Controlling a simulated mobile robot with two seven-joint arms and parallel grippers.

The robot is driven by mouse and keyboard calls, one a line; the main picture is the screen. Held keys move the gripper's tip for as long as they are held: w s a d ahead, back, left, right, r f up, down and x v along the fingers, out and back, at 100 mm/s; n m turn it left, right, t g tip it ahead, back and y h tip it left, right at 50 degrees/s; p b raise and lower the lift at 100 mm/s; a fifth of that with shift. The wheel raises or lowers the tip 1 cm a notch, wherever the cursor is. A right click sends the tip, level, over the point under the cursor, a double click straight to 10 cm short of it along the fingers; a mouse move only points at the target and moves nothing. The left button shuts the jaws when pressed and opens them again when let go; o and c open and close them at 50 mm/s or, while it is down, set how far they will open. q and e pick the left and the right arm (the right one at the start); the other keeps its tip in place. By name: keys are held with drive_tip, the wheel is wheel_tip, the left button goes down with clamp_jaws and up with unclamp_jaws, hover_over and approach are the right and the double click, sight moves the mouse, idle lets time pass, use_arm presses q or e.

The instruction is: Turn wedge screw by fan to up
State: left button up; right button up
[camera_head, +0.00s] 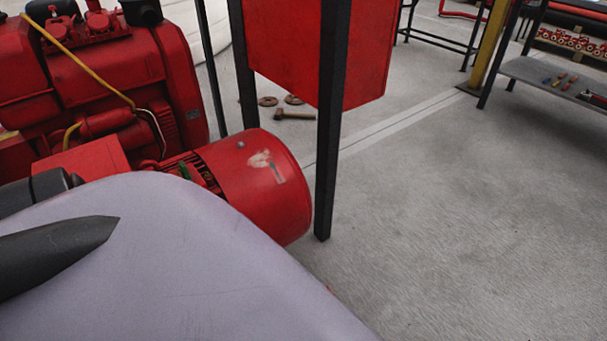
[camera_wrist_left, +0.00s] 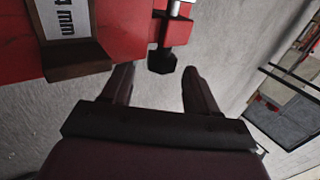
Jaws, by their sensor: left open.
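In the left wrist view a dark bolt head (camera_wrist_left: 162,60), which looks like the wedge screw, sticks out from the edge of a red metal part (camera_wrist_left: 115,22). My left gripper (camera_wrist_left: 158,72) is open, with one finger on each side of the bolt head in the picture. I cannot tell whether the fingers reach around it or touch it. The screw's up or down setting cannot be read. In the head view the red cylindrical motor end (camera_head: 262,185), possibly the fan housing, lies at the middle. The screw is not visible there. My right gripper is not in view.
A black post (camera_head: 331,130) and a red cabinet (camera_head: 290,45) stand behind the motor end. A red engine (camera_head: 110,75) fills the upper left. A workbench (camera_head: 560,80) stands at far right. Grey floor between is clear.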

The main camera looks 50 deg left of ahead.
use_arm(q)
drive_tip(key=shift+w+f, duration=0.35)
drive_tip(key=shift+f, duration=0.15)
drive_tip(key=c, duration=1)
drive_tip(key=shift+r, duration=0.1)
drive_tip(key=shift+c, duration=0.2)
